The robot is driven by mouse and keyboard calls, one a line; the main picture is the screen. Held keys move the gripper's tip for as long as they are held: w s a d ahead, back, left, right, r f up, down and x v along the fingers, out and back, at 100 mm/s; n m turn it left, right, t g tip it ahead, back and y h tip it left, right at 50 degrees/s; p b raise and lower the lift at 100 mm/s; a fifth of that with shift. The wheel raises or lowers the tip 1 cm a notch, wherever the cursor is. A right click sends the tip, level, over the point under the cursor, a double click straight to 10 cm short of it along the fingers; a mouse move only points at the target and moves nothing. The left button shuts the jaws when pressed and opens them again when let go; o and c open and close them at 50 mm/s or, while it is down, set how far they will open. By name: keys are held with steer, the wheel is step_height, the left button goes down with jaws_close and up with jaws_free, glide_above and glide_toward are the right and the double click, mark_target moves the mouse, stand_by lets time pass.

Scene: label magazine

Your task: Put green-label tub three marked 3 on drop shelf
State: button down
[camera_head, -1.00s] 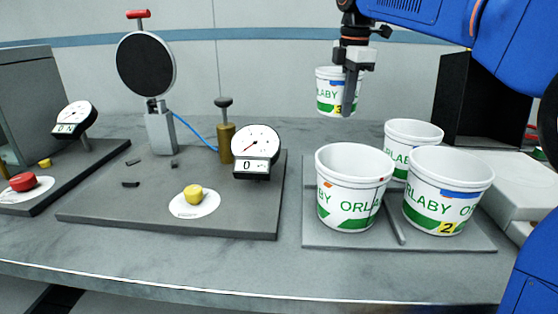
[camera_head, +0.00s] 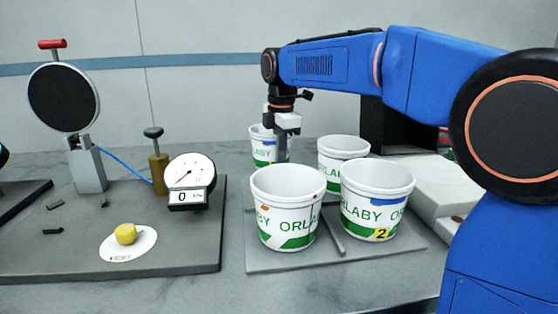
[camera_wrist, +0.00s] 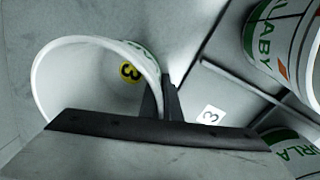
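The tub marked 3 (camera_head: 263,150) is a white tub with green lettering, at the back left behind the other tubs in the head view. In the wrist view the tub (camera_wrist: 85,80) appears large at the left with a round yellow 3. My gripper (camera_head: 287,150) has its fingers at the tub's right wall; in the wrist view the fingers (camera_wrist: 166,102) are closed together on that wall. The tub looks upright. Its base is hidden behind a front tub, so I cannot tell whether it touches anything. I cannot identify the drop shelf.
A grey divided plate (camera_head: 262,257) holds a front-left tub (camera_head: 288,205), a tub marked 2 (camera_head: 376,200) and a rear tub (camera_head: 342,150). A white card marked 3 (camera_wrist: 208,116) lies on the plate. A gauge stand (camera_head: 190,182) is at left; a white block (camera_head: 425,185) is at right.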

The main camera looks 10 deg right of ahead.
steer(key=c, duration=2)
jaws_free()
